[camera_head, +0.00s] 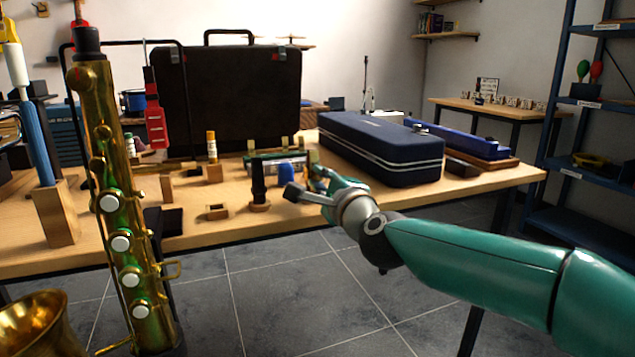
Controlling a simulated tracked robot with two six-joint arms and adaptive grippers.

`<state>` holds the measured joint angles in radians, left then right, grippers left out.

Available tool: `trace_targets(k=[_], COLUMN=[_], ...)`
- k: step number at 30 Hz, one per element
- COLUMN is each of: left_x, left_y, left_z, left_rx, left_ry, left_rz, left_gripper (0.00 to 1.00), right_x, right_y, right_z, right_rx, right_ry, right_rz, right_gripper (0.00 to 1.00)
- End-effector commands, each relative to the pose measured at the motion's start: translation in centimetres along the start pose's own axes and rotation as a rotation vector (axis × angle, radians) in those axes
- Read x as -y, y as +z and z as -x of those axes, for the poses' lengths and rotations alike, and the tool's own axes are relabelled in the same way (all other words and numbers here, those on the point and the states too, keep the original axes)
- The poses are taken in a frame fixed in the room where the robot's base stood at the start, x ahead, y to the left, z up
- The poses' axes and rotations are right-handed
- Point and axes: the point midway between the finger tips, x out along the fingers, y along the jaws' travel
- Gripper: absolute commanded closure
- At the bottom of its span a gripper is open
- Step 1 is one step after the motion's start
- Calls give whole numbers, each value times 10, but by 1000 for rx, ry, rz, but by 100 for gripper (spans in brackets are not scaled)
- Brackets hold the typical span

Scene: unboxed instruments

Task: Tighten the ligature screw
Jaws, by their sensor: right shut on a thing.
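A dark upright piece (258,183), which looks like the mouthpiece, stands on a small round wooden base near the table's front edge. The ligature and its screw are too small and dark to make out. My right gripper (303,184) reaches in from the right, just right of the upright piece, with a visible gap between them. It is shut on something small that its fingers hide. A blue object (286,170) shows just behind the fingers. A brass saxophone body (120,215) stands in the left foreground. My left gripper is not in view.
A black case (228,100) stands at the back of the wooden table (215,232). A long navy case (380,145) lies to the right. A wooden block (56,212) holding a blue rod is at left. Small wooden pieces (217,212) lie near the front edge.

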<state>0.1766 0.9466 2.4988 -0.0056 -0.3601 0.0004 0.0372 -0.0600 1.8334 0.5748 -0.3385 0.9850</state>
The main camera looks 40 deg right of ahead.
Motion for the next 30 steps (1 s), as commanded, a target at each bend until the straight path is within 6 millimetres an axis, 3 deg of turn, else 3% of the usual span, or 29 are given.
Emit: trace_targets(k=[17, 18, 22, 30], left_x=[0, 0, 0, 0], left_y=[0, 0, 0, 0], left_z=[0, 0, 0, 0], left_rx=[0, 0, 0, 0], left_ry=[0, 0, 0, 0], left_rz=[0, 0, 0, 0], left_gripper=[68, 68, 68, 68], right_x=[-2, -3, -2, -1], right_y=[-2, -2, -1, 0], right_z=[-1, -1, -1, 0], right_rx=[-4, -4, -3, -1], right_ry=[4, 4, 4, 2], right_rz=[-41, -41, -40, -40], right_gripper=[100, 80, 58, 57])
